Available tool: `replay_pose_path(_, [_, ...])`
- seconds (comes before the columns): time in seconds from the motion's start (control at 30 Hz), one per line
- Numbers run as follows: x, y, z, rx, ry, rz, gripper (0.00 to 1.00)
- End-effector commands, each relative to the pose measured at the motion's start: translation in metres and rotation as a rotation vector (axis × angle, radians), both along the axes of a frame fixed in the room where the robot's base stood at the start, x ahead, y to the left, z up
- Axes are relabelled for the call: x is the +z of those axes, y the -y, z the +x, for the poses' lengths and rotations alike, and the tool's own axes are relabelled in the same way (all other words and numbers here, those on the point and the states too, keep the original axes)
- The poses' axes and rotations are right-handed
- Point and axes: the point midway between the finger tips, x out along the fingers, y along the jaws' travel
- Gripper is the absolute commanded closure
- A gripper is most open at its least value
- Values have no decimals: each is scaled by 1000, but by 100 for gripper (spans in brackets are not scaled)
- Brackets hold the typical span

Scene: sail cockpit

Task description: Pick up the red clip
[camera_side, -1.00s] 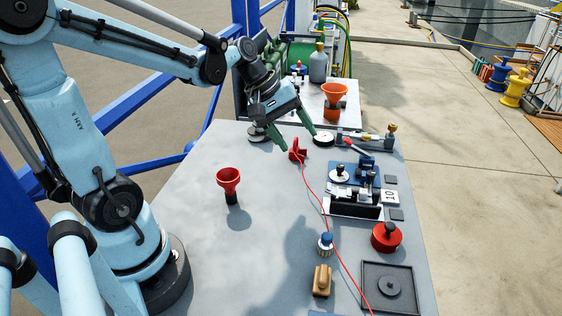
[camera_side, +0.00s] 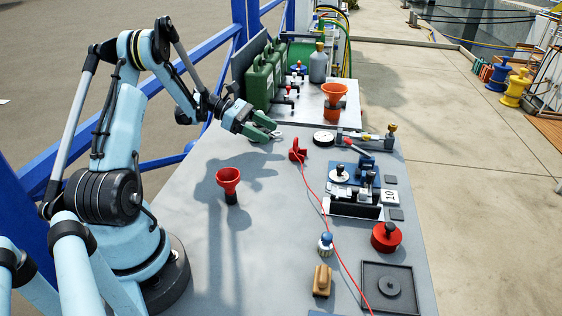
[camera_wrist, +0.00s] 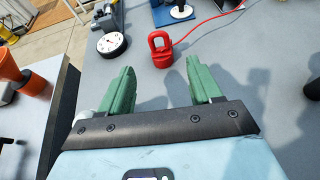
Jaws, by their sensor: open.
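The red clip (camera_side: 298,150) stands on the grey table, with a thin red cable running from it toward the front of the table. In the wrist view the red clip (camera_wrist: 160,49) shows its loop-shaped top, ahead of my gripper and between the lines of its two fingers. My gripper (camera_side: 277,132) is open and empty, with green fingers, to the left of the clip and apart from it. In the wrist view my gripper's fingers (camera_wrist: 160,78) are spread wide with bare table between them.
A round white gauge (camera_side: 323,138) lies right of the clip, beside a wrench-like tool (camera_side: 370,137). A red funnel (camera_side: 229,181) stands nearer on the left. A blue-based fixture (camera_side: 352,175) is on the right. The table between funnel and clip is clear.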

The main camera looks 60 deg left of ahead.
Motion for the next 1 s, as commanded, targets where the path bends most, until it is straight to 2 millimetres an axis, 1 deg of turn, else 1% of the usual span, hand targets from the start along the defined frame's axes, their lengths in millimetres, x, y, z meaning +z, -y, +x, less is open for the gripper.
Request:
replay_pose_path(0.07, [-3, 2, 1, 2, -3, -9, 36])
replay_pose_path(0.13, [-6, 8, 6, -1, -3, -10, 36])
replay_pose_path(0.4, [-22, 40, 32, 0, -3, -7, 36])
replay_pose_path(0.67, [-28, 53, 44, 0, -2, -7, 36])
replay_pose_path(0.9, [-37, 78, 64, -1, -1, -6, 36])
replay_pose_path(1.0, [-41, 85, 70, 0, -2, -7, 36])
